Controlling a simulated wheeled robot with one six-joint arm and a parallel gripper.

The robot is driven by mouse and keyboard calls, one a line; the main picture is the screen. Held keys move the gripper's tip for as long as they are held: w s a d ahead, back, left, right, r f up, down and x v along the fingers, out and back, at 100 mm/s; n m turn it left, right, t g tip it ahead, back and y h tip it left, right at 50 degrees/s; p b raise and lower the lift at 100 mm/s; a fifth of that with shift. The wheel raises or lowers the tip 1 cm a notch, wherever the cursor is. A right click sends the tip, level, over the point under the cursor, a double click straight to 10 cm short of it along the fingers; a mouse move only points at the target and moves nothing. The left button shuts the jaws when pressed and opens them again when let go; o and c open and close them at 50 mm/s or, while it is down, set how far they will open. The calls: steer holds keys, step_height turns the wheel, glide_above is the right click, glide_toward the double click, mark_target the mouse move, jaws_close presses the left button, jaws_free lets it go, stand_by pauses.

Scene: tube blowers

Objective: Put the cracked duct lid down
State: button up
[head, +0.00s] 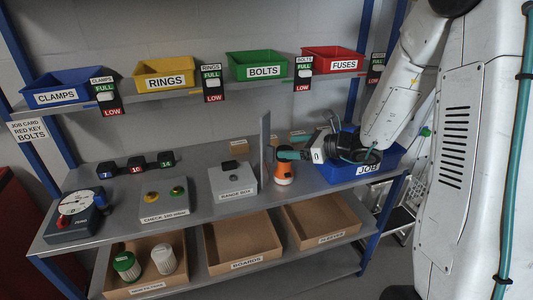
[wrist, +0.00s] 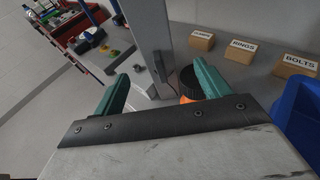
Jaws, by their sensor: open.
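My gripper (head: 281,155) reaches in from the right over the shelf's worktop, with teal fingers. In the wrist view its fingers (wrist: 161,72) are spread apart and nothing is clamped between them. An orange object with a pale band (head: 283,173) stands upright on the worktop just below the fingers; in the wrist view its orange part (wrist: 187,99) shows near the right finger, beside a dark round part. A tall narrow grey panel (head: 265,138) stands upright beside it, close to the gripper. No crack is visible, so I cannot tell which thing is the duct lid.
A blue JOB bin (head: 366,170) stands on the right of the worktop. The RANGE BOX (head: 233,181) and the CHECK box (head: 164,202) are left of the gripper. Labelled coloured bins, such as BOLTS (head: 257,66), line the upper shelf. Cardboard trays (head: 243,242) sit below.

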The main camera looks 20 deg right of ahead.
mark_target(272, 146)
steer(key=x, duration=0.6)
steer(key=shift+a, duration=0.25)
steer(key=c, duration=1.2)
steer(key=shift+o, duration=0.2)
